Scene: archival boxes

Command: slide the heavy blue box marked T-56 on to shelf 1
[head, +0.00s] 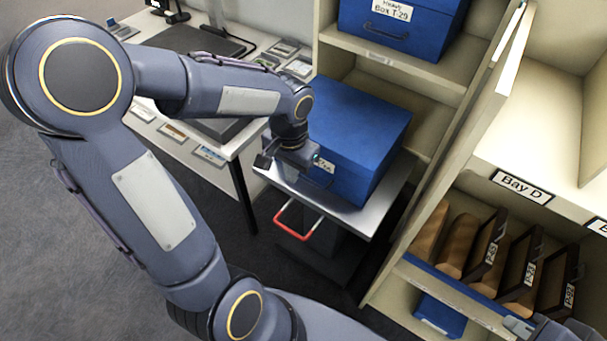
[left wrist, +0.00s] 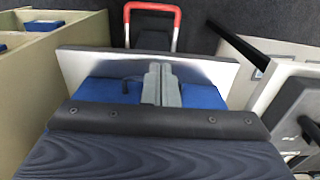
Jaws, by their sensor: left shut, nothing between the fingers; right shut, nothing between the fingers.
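A large blue box (head: 352,125) rests on the silver platform (head: 385,205) of a lift trolley, in front of a cream shelf unit. Its front label is mostly covered by my left gripper, so I cannot read its number. My left gripper (head: 312,160) is shut and empty, at the box's front face. In the left wrist view the shut fingers (left wrist: 160,82) lie over the blue front (left wrist: 203,96), beside a dark handle; contact is unclear. The open shelf space (head: 408,95) behind the box looks empty; its number is not readable. My right gripper (head: 520,326) is shut at the bottom right edge, partly cut off.
Another blue box (head: 400,25), marked T-29, sits on the shelf above. The trolley has a red handle (head: 297,222). A desk (head: 190,143) stands left. A cream upright panel (head: 455,150) and Bay D, with several brown files (head: 490,245), stand right.

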